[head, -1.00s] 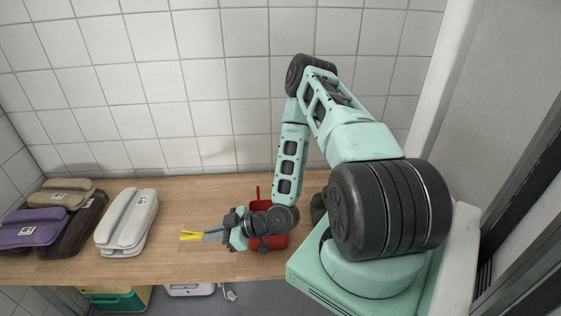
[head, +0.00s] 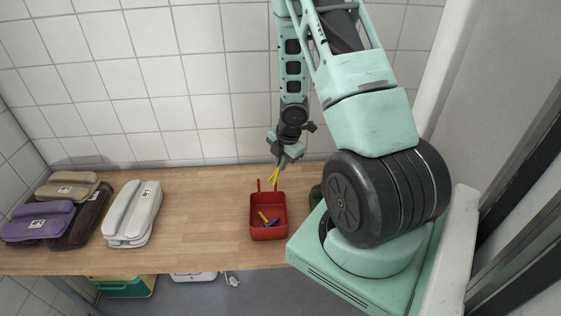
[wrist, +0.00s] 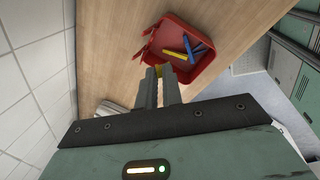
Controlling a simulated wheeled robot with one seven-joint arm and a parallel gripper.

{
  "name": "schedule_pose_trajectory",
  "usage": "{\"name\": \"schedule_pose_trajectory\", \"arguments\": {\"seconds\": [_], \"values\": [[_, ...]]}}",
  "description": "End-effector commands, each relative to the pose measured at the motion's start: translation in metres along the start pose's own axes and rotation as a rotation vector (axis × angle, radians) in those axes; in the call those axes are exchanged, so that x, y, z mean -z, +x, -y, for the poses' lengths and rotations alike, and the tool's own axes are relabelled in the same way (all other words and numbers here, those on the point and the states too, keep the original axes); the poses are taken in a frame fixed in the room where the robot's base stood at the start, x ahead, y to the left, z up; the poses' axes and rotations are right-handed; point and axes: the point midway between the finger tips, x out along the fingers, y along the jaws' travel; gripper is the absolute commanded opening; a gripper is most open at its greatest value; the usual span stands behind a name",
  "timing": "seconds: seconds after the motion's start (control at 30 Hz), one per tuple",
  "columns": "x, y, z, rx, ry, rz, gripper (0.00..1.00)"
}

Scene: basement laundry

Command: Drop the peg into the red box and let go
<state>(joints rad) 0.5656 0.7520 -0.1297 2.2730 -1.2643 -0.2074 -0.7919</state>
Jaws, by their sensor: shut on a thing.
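My gripper (head: 280,163) is shut on a yellow peg (head: 273,175) and points down above the back edge of the red box (head: 269,235). The peg's forked end hangs lowest in the head view, between the two red uprights at the box's back. In the wrist view, my gripper's fingertips (wrist: 160,80) overlap the edge of the red box (wrist: 208,72), and only a little of the held peg (wrist: 158,69) shows between them. Yellow and blue pegs (wrist: 195,48) lie inside the box. The peg's exact height above the box is hard to tell.
The box stands on a wooden counter (head: 195,215), clear to its left. A tiled wall (head: 170,90) rises behind. A dark round object (head: 315,196) sits right of the box.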

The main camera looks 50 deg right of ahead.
Motion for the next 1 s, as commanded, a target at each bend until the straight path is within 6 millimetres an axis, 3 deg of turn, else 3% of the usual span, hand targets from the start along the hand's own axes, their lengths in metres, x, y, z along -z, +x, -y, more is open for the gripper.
{"name": "schedule_pose_trajectory", "arguments": {"seconds": [0.6, 0.97, 1.0], "values": [[0.000, 0.065, 0.014, -0.001, 0.002, -0.003, 0.00], [0.000, 0.067, 0.014, -0.001, 0.001, -0.003, 0.00], [0.000, 0.067, 0.014, -0.001, 0.001, -0.003, 0.10]]}}
